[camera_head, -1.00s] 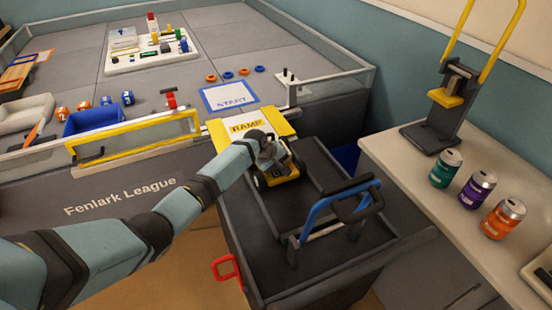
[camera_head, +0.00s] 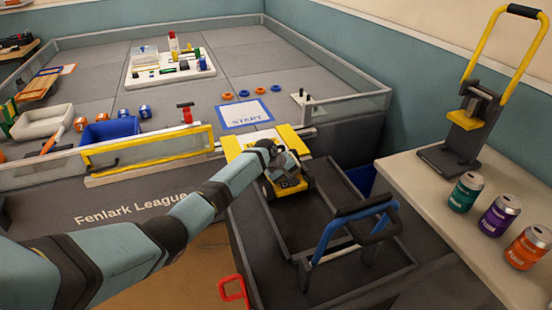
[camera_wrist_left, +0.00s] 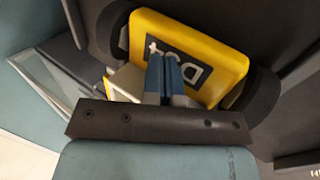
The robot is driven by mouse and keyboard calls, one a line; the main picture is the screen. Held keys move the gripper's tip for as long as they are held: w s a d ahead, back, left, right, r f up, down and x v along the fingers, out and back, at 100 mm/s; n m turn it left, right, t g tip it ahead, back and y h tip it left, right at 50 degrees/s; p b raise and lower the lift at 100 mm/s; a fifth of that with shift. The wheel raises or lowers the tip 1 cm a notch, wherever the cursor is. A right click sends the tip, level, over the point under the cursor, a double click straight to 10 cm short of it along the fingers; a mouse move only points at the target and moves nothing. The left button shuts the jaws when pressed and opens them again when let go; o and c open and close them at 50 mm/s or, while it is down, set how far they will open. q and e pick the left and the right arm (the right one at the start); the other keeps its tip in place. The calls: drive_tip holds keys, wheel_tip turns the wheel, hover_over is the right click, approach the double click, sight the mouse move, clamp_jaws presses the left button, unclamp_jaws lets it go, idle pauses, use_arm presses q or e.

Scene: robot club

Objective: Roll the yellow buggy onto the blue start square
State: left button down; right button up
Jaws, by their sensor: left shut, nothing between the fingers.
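The yellow buggy (camera_head: 290,183) has dark wheels and sits on the dark tray top at the foot of the yellow ramp (camera_head: 235,146). In the left wrist view its yellow body (camera_wrist_left: 218,50) carries a dark "Dot" label, upside down. My left gripper (camera_head: 277,158) is shut and empty at the buggy; in the wrist view its blue fingers (camera_wrist_left: 164,78) overlap the label. I cannot tell whether they touch it. The blue-bordered start square (camera_head: 244,115) lies flat and empty on the arena floor beyond the ramp. My right gripper is out of view.
A yellow-framed gate (camera_head: 150,150) and low clear walls edge the arena. A blue bin (camera_head: 108,131) stands left of the start square; blue and orange rings (camera_head: 244,93) lie behind it. A blue-black handle (camera_head: 350,233) rises from the tray. Cans (camera_head: 498,216) stand on the right counter.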

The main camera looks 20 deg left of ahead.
use_arm(q)
drive_tip(key=shift+w+a+f+b, duration=0.1)
drive_tip(key=shift+w+a+b, duration=1.65)
drive_tip(key=shift+b, duration=0.1)
drive_tip(key=w+a+b, duration=0.2)
drive_tip(key=b, duration=0.1)
drive_tip(key=shift+w+a+b, duration=0.35)
drive_tip(key=shift+a+b, duration=0.05)
drive_tip(key=shift+b, duration=0.3)
drive_tip(key=shift+w+a+b, duration=0.55)
drive_tip(key=shift+b, duration=0.45)
drive_tip(key=shift+w+a+f+b, duration=0.1)
drive_tip(key=shift+w+a+b, duration=0.1)
drive_tip(key=shift+b, duration=0.45)
drive_tip(key=w+a+b, duration=0.1)
drive_tip(key=b, duration=0.1)
drive_tip(key=shift+w+a+b, duration=0.1)
drive_tip(key=shift+b, duration=0.3)
drive_tip(key=shift+w+a+b, duration=0.15)
drive_tip(key=shift+b, duration=0.15)
drive_tip(key=shift+a+r, duration=0.1)
drive_tip(key=shift+r, duration=0.15)
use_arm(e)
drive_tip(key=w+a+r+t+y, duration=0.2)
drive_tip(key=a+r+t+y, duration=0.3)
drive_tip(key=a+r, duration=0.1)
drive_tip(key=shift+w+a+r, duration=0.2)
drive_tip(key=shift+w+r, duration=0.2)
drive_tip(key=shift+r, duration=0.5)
